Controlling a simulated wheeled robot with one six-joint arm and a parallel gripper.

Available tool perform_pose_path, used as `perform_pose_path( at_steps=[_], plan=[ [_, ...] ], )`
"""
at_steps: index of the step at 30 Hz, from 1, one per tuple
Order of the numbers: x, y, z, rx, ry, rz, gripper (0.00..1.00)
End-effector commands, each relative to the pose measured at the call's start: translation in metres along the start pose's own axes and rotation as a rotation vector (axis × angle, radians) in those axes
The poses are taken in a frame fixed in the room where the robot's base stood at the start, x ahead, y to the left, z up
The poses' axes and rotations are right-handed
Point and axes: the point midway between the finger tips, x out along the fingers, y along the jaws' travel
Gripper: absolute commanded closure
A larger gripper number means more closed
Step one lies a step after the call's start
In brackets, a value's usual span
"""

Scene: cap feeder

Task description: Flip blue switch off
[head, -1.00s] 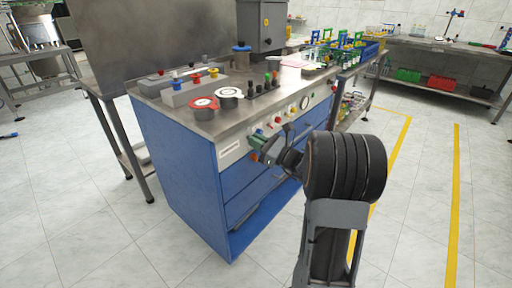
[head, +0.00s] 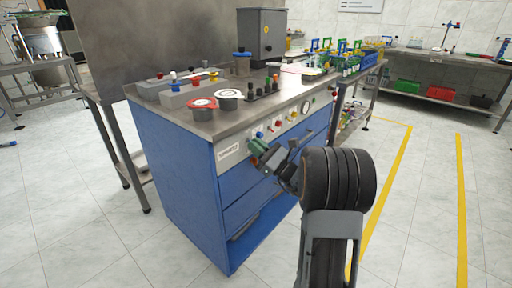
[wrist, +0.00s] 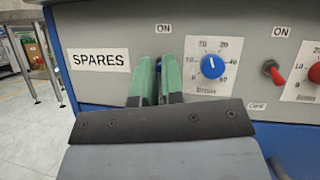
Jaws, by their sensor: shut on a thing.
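The control panel (wrist: 120,32) fills the upper part of the wrist view. My gripper (wrist: 159,75) has two green fingers close together below the left ON label, right of the SPARES label. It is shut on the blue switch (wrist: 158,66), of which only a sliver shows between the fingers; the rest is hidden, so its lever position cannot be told. A blue dial (wrist: 212,66) is just right of the fingers. In the head view my gripper (head: 257,150) is at the panel's left end, covering the switch.
A red switch (wrist: 271,72) and a red dial (wrist: 316,72) lie further right on the panel. Blue drawers (head: 250,215) are below. Pots and a grey block stand on the steel top (head: 185,118).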

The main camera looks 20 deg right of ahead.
Motion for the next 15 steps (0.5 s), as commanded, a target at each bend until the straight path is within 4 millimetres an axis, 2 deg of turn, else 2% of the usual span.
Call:
perform_pose_path(
  at_steps=[2,3,11,15],
  plan=[
    [-0.0004,0.0006,-0.0008,0.002,0.002,0.001,1.00],
    [-0.0004,0.0006,-0.0008,0.002,0.002,0.001,0.90],
    [-0.0002,0.0003,-0.0005,0.002,0.002,0.001,0.66],
    [-0.0002,0.0002,-0.0003,0.001,0.001,0.001,0.66]
  ],
)
